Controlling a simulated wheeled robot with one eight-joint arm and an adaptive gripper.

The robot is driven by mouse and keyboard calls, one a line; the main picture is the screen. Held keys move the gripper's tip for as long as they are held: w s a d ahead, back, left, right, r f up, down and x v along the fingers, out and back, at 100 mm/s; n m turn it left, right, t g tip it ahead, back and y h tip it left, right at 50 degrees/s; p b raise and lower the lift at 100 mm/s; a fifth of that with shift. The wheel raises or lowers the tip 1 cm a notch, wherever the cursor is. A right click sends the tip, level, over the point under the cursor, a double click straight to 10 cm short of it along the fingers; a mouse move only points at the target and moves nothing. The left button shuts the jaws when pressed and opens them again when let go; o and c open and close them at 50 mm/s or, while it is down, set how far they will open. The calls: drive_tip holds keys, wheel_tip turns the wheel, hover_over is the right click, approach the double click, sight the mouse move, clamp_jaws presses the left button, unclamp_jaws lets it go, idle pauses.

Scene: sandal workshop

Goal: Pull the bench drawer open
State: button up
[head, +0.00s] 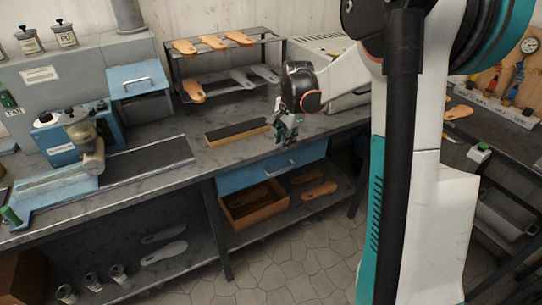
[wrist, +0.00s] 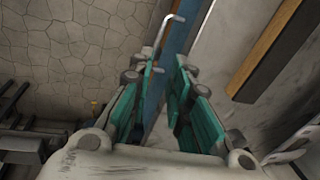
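The blue bench drawer (head: 248,177) sits under the bench top in the head view, its front about flush with the bench and looking closed. In the wrist view its blue front (wrist: 183,38) is a narrow strip seen from above. Its silver bar handle (wrist: 163,36) stands out to the left of that strip. My gripper (head: 288,127) is above the bench's front edge, over the drawer. In the wrist view my gripper (wrist: 166,72) has its teal fingers apart, with the handle's near end between or just beyond the tips; contact cannot be told.
A long dark block with a wooden side (head: 237,131) lies on the bench top (head: 225,158) near my gripper. A shoe rack (head: 220,87) stands behind. An open wooden box (head: 254,208) is on the shelf below the drawer. The floor (head: 290,240) in front is clear.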

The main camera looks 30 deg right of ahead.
sight(282, 170)
drive_tip(key=shift+m, duration=0.5)
drive_tip(key=b+x, duration=0.1)
drive_tip(key=x, duration=0.4)
drive_tip(key=d+b+x, duration=0.1)
drive_tip(key=b+x, duration=0.1)
drive_tip(key=x, duration=0.3)
drive_tip(key=b+x, duration=0.2)
drive_tip(key=x, duration=0.4)
drive_tip(key=shift+w+d, duration=0.1)
drive_tip(key=shift+d, duration=0.2)
clamp_jaws()
